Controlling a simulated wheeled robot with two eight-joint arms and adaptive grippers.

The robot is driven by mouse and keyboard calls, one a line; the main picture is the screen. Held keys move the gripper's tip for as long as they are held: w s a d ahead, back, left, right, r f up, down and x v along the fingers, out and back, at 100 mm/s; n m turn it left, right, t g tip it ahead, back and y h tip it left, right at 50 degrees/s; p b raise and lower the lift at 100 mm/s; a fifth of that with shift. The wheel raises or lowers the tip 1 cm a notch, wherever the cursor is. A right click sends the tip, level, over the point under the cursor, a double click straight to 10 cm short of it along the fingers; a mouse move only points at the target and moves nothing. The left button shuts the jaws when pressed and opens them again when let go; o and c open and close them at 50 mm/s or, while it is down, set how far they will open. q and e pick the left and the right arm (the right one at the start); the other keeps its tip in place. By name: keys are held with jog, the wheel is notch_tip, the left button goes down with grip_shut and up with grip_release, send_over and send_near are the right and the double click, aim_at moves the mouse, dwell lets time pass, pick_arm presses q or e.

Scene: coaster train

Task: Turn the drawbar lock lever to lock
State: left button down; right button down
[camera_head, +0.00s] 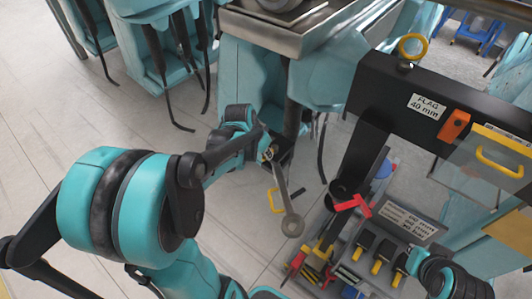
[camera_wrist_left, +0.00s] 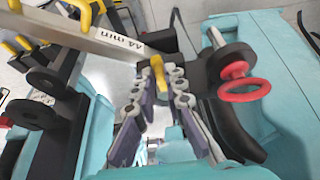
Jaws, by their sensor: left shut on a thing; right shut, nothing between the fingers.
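A grey drawbar (camera_head: 285,198) with a round eye at its lower end reaches down from the coaster car in the head view. In the left wrist view the drawbar (camera_wrist_left: 105,40) runs in from the upper left and carries a "44 mm" mark. A small yellow lever (camera_wrist_left: 158,76) sits at its end beside a black housing. My left gripper (camera_wrist_left: 160,82) is shut on this yellow lever; in the head view the gripper (camera_head: 268,154) is at the drawbar's upper end, and the lever is mostly hidden there. My right gripper (camera_head: 412,262) is at the lower right, shut and empty, partly cropped.
A red ring handle (camera_wrist_left: 243,90) is close right of my left fingers. A black beam with a "FLAG 40 mm" label (camera_head: 427,106) stands at the right. Below it is a grey tool tray (camera_head: 402,222) with yellow-handled tools. Open floor (camera_head: 110,120) lies at the left.

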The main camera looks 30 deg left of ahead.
dwell(0.3)
pick_arm(q)
jog(key=c, duration=1.6)
grip_release()
jog(key=v, duration=1.2)
jog(key=shift+a, duration=0.1)
